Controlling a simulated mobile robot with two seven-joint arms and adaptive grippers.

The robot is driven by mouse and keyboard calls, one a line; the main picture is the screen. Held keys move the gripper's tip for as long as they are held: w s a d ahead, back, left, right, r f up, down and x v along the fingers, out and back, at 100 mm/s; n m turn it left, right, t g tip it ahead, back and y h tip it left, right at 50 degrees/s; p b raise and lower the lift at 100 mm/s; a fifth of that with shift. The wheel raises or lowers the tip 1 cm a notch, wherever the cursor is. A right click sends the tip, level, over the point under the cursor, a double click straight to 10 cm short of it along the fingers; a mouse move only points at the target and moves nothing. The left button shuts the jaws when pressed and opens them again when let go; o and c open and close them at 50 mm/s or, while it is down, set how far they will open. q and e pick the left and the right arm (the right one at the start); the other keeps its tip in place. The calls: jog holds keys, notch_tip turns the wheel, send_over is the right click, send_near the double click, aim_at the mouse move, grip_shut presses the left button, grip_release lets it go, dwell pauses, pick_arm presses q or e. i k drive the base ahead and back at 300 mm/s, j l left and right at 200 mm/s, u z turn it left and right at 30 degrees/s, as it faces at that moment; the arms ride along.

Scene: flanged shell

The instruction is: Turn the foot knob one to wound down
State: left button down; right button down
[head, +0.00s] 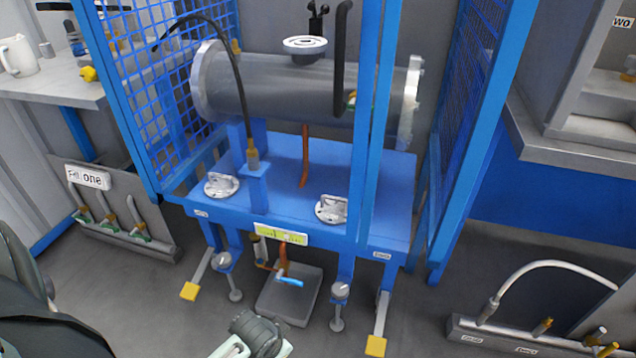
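Two small round grey foot knobs sit low at the front of the blue stand: a left one (221,261) and a right one (340,291). Each is on a threaded foot with a round pad on the floor. I cannot read which is numbered one or how far either is wound. Parts of my own arms show at the bottom left and bottom centre. No gripper fingertips can be made out, and nothing of mine touches either knob.
The blue stand (290,215) carries a flanged grey shell (290,88). Yellow-ended pedals (190,291) (376,346) stick out beside the feet. A grey tray (290,305) lies between the feet under a blue-handled drain valve (290,281). Mesh guards flank the shell.

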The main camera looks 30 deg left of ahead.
aim_at(224, 260)
jog(key=j+u, duration=0.1)
jog(key=u, duration=1.55)
